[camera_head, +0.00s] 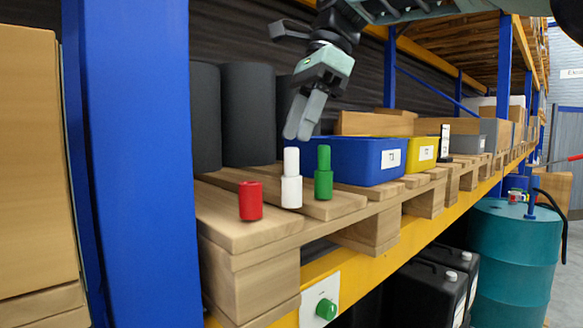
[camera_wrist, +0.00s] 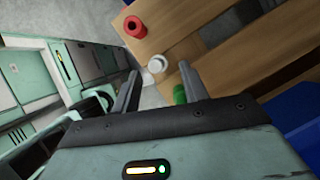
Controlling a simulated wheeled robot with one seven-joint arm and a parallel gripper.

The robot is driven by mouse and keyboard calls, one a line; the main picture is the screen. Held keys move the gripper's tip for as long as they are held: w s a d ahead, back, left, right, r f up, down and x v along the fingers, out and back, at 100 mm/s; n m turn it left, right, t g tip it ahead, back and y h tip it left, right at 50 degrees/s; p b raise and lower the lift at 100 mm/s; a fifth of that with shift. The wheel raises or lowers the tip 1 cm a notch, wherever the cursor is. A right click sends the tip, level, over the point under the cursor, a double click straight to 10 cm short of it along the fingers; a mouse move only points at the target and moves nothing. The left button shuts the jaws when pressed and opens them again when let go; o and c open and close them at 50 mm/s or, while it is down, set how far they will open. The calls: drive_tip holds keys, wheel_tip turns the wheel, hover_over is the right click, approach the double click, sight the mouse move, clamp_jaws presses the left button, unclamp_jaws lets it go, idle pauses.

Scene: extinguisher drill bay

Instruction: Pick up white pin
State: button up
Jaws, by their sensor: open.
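The white pin (camera_head: 291,180) stands upright on the wooden pallet, between a red piece (camera_head: 250,200) on its left and a green pin (camera_head: 323,172) on its right. My gripper (camera_head: 298,133) hangs just above the white pin with its fingers pointing down, open and empty. In the wrist view the white pin (camera_wrist: 157,64) shows from above, beyond the open fingers (camera_wrist: 160,82) and roughly between them. The red piece (camera_wrist: 134,26) lies farther off, and the green pin (camera_wrist: 180,94) is close by the right finger, partly hidden.
The pallet (camera_head: 235,228) rests on a yellow rack beam. A blue bin (camera_head: 350,160) and a yellow bin (camera_head: 421,154) stand to the right. Dark cylinders (camera_head: 247,115) stand behind. A blue upright (camera_head: 135,160) bounds the left. A green round knob (camera_head: 326,309) is on the beam below.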

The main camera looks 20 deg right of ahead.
sight(292, 176)
drive_tip(key=shift+s+p+x, duration=0.15)
drive_tip(key=shift+p+x, duration=0.15)
drive_tip(key=shift+x, duration=1)
drive_tip(key=shift+s+p+x, duration=0.2)
drive_tip(key=shift+p+x, duration=0.1)
drive_tip(key=shift+x, duration=1)
drive_tip(key=shift+d+f, duration=0.1)
drive_tip(key=shift+d, duration=0.05)
drive_tip(key=shift+c, duration=0.3)
clamp_jaws()
